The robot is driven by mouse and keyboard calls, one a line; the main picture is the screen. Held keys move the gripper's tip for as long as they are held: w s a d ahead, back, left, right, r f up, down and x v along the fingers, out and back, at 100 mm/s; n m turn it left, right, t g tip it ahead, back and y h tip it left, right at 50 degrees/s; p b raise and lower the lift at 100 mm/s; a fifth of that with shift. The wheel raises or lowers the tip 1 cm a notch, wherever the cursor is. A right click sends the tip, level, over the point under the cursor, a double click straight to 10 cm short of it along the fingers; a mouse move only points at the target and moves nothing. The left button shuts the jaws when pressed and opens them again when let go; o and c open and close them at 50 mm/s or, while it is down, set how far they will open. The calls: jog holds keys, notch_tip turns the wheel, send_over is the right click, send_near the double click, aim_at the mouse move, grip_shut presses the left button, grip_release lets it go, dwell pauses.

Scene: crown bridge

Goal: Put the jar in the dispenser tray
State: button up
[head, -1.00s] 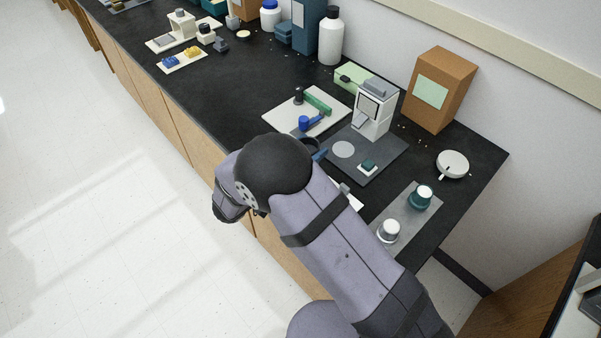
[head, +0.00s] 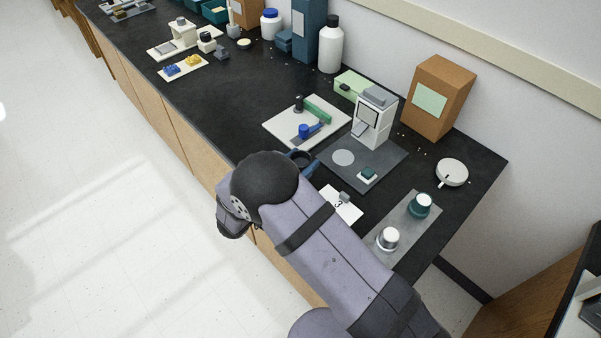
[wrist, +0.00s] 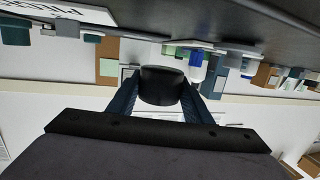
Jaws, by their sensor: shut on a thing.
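My gripper (head: 302,159) is low over the front edge of the bench, partly hidden behind my own wrist in the head view. In the wrist view its blue fingers (wrist: 160,97) are shut on a dark, round-sided jar (wrist: 161,84). In the head view only a dark bit of the jar shows between the fingers. The dispenser is a white box-like machine (head: 372,118) at the back of a dark grey tray (head: 385,160). The tray has a pale round spot (head: 343,157) and a small teal-topped block (head: 367,174). My gripper is left of the tray, apart from the spot.
A white board (head: 285,122) with green and blue tools lies behind my gripper. A white card (head: 345,203) lies right of it. A grey strip (head: 405,222) holds a silver-and-white pot (head: 387,238) and a teal pot (head: 420,205). A brown box (head: 437,97) stands at the wall.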

jog(key=shift+f+p, duration=0.35)
jog(key=shift+f, duration=2.05)
jog(key=shift+f, duration=0.2)
jog(key=o, duration=1.3)
jog(key=b+v, duration=0.2)
jog(key=v, duration=0.4)
jog(key=shift+w+a+b, duration=0.1)
jog(key=shift+a+b, duration=0.1)
jog(key=shift+b, duration=0.1)
jog(key=shift+o, duration=0.4)
jog(key=shift+s+a+r, duration=0.15)
jog(key=shift+s+a, duration=0.2)
jog(key=shift+s, duration=0.25)
